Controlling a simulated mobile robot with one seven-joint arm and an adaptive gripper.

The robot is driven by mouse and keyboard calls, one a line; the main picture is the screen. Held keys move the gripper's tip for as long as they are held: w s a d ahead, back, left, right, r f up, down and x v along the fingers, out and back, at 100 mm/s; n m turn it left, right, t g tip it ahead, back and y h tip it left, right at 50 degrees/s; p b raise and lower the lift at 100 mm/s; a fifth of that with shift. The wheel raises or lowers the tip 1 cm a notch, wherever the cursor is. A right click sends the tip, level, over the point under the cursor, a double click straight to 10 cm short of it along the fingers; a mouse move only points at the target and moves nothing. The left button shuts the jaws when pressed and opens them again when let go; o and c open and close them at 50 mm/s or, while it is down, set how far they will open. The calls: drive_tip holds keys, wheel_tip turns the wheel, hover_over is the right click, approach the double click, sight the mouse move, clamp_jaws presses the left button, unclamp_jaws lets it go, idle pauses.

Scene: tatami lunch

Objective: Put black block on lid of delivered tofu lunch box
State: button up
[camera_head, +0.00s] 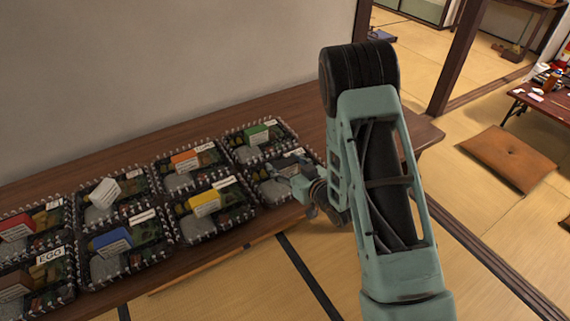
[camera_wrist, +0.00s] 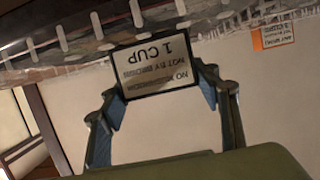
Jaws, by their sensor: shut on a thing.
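In the wrist view my gripper (camera_wrist: 160,88) has its two blue-tipped fingers on either side of a dark-edged block (camera_wrist: 156,64) with a pale label reading "1 CUP" upside down. The fingers are shut on this block, which looks like the black block. In the head view my gripper (camera_head: 283,170) is over the front right lunch box (camera_head: 270,196) and partly hides it and the block. I cannot tell whether the block touches the lid. The small name tags are mostly unreadable, so I cannot tell which box is tofu.
Several clear-lidded lunch boxes stand in two rows on the wooden table, with coloured blocks on them: green (camera_head: 257,135), yellow (camera_head: 205,203), orange (camera_head: 184,161), blue (camera_head: 111,241), white (camera_head: 104,193). One tag (camera_head: 50,255) reads "EGG". The table's right end (camera_head: 424,133) is bare.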

drive_tip(key=shift+f, duration=0.1)
drive_tip(key=shift+f, duration=0.15)
drive_tip(key=o, duration=1.1)
drive_tip(key=shift+r, duration=0.3)
drive_tip(key=v, duration=1.2)
drive_tip(key=shift+b, duration=0.35)
